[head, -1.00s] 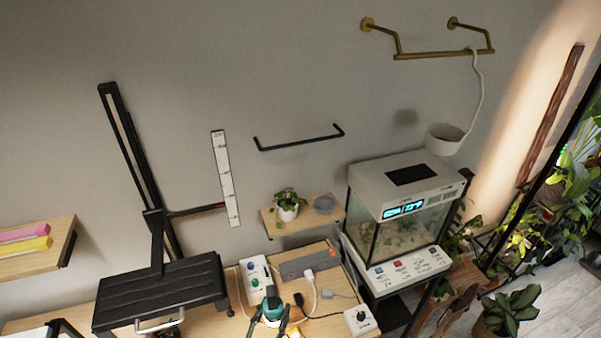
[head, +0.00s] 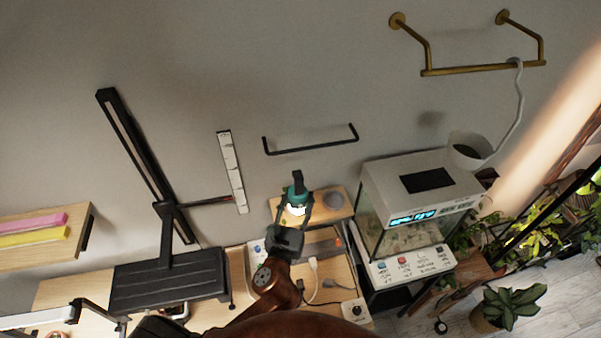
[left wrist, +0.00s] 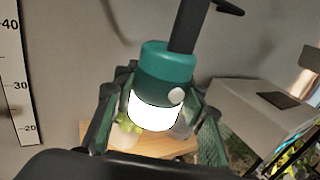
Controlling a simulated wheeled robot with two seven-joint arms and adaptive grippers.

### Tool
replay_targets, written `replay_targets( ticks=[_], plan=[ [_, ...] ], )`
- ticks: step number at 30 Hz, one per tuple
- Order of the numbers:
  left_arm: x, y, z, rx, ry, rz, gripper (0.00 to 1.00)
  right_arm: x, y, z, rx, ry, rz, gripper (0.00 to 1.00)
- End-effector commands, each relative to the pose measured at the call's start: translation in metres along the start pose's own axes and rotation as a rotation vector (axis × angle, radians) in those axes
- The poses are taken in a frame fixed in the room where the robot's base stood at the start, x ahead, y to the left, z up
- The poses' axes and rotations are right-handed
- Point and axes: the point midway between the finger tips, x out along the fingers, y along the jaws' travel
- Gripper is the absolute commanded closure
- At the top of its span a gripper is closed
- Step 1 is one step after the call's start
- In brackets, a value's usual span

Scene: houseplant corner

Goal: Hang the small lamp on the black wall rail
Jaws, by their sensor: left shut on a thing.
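The small lamp (head: 296,195) is teal with a glowing white lower part and a black hook on top. My left gripper (head: 296,207) is shut on it, with a finger on each side. It is held upright in the air, in front of the small wooden shelf in the head view. The left wrist view shows the lamp (left wrist: 165,75) close up between the fingers, its hook at the top edge. The black wall rail (head: 310,147) is on the wall above and slightly right of the lamp, apart from the hook. My right gripper is not in view.
The wooden shelf (head: 335,212) carries a plant, mostly hidden by the lamp. A glass terrarium (head: 415,190) stands to the right. A white ruler strip (head: 232,170) and tall black stand (head: 150,165) are left. A brass rail (head: 485,69) with a white hanging pot is upper right.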

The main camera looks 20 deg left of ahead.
Motion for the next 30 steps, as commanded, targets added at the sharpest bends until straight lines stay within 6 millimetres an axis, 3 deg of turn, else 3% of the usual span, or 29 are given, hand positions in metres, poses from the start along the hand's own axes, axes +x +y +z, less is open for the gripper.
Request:
replay_targets(
  ticks=[1,3,8,21,30],
  plan=[
    [0.004,-0.002,0.020,-0.005,-0.002,0.003,0.91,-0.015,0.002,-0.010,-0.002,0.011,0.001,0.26],
    [0.008,-0.003,0.029,-0.002,-0.001,0.004,0.91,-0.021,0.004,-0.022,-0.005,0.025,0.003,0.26],
    [0.013,-0.005,0.038,-0.001,-0.001,0.003,0.91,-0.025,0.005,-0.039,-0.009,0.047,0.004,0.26],
    [0.037,0.007,0.035,0.000,-0.001,0.004,0.91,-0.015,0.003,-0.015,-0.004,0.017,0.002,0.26],
    [0.057,0.017,0.036,0.001,-0.003,0.003,0.91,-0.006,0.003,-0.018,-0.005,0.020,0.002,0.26]
  ],
)
